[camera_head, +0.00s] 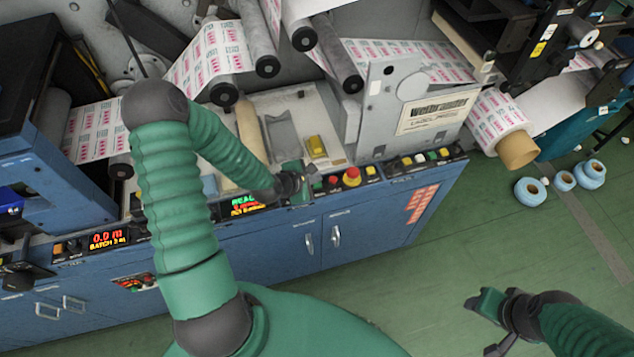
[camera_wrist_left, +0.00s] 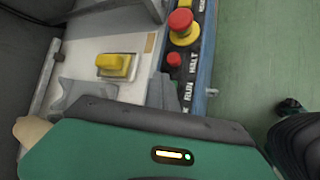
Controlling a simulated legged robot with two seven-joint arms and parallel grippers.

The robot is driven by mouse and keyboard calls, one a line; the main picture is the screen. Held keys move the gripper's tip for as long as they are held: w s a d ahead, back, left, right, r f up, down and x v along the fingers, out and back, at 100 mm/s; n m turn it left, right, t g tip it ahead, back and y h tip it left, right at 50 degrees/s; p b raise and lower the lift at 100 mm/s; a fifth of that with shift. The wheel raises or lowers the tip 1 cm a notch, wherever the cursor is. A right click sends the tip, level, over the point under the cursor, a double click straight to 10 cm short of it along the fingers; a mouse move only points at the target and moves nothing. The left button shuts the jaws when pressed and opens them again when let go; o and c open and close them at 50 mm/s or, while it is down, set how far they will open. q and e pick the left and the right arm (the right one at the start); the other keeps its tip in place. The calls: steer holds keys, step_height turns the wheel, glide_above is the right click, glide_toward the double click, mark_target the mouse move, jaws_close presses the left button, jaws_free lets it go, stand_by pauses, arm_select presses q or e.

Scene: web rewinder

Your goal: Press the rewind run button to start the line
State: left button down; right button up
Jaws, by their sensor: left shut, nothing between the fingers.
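My left gripper (camera_head: 298,186) is shut and empty, with its fingertips down at the control strip on the front edge of the blue machine (camera_head: 375,214). In the left wrist view its grey fingertips (camera_wrist_left: 164,92) are beside the RUN label (camera_wrist_left: 188,90). The run button itself is hidden behind the fingers, and I cannot tell if they touch it. A small red button (camera_wrist_left: 174,59) by the HALT label is just beyond the fingertips. A large red mushroom button (camera_head: 352,176) on a yellow base is farther right. My right gripper (camera_head: 487,318) hangs over the floor, away from the machine.
A yellow block (camera_head: 316,146) sits on the machine bed behind the strip. Rollers (camera_head: 258,46) carry printed web above. A lit red display (camera_head: 107,239) is at the left. Blue rolls (camera_head: 565,181) lie on the green floor at the right.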

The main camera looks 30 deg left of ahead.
arm_select(q)
steer(key=shift+f, duration=0.15)
steer(key=shift+f, duration=0.2)
stand_by(0.3)
